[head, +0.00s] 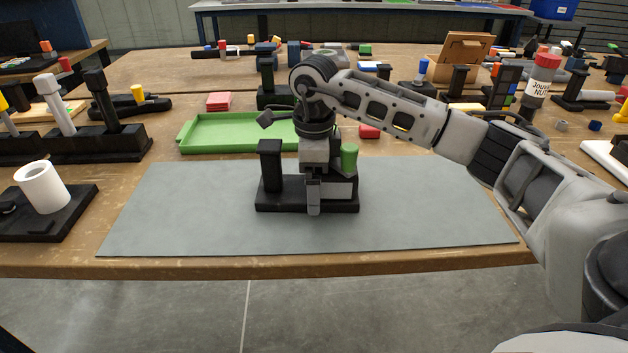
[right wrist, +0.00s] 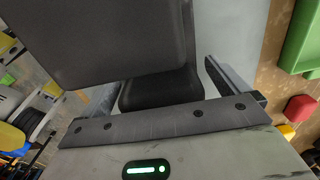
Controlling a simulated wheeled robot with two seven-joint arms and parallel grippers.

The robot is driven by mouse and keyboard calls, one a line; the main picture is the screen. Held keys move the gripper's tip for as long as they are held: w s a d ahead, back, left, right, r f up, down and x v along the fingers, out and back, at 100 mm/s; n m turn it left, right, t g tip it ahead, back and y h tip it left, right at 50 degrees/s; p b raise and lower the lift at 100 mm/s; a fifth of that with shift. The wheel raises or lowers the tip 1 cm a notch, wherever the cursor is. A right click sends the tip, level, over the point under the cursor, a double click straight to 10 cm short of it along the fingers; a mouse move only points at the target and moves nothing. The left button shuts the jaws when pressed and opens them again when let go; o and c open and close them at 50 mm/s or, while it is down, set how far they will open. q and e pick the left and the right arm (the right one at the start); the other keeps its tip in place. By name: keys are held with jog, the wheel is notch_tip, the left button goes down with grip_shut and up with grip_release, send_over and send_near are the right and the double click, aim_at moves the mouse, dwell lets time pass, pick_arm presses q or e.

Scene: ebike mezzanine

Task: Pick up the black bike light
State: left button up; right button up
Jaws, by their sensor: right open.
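A black stand (head: 335,206) sits on the grey mat, with a black upright block (head: 270,165) at its left and a green cylinder (head: 349,158) at its right. I cannot tell for sure which black part is the bike light. My right gripper (head: 314,190) points down over the middle of the stand, one finger in front of it. In the right wrist view its fingers are spread, with a black rounded-corner piece (right wrist: 160,91) showing between them; I cannot see contact. A large dark block (right wrist: 110,40) hides much of that view. My left gripper is out of view.
A green tray (head: 240,146) lies behind the mat (head: 190,215), with a red block (head: 369,132) to its right. A white cylinder (head: 41,187) on a black base stands at the left. The mat is clear on both sides of the stand.

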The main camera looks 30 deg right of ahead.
jog(key=shift+r, duration=0.1)
jog(key=c, duration=1.3)
